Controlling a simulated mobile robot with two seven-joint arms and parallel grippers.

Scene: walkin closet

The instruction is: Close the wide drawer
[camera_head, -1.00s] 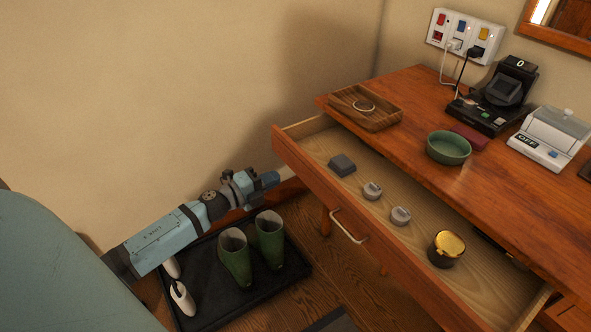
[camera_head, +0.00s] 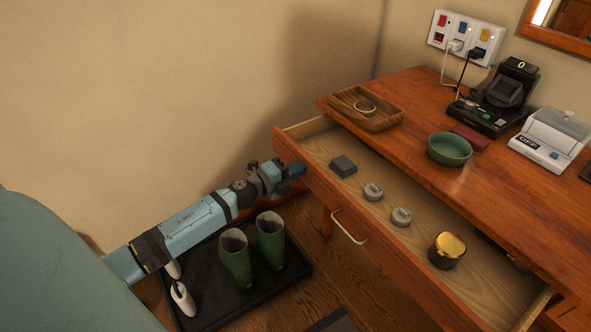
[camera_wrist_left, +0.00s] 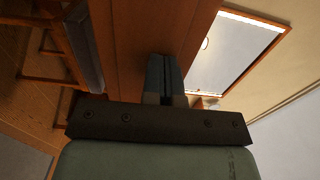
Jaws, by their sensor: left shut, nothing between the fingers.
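The wide drawer (camera_head: 335,205) of the wooden desk is pulled well out, with a metal bar handle (camera_head: 349,228) on its front. Inside it lie a dark grey box (camera_head: 343,166), two small round grey items (camera_head: 373,191) and a black-and-gold round tin (camera_head: 446,250). My left gripper (camera_head: 298,170) is shut and empty, its tips at the left end of the drawer front, left of the handle; I cannot tell whether they touch. In the left wrist view the closed fingers (camera_wrist_left: 165,75) point at the brown wood front (camera_wrist_left: 140,40). My right gripper is not in view.
On the desk top (camera_head: 400,100) are a wooden tray (camera_head: 366,108), a green bowl (camera_head: 449,148) and black and white devices. Under my left arm, green boots (camera_head: 270,238) stand on a black tray (camera_head: 230,303). The wall is close behind.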

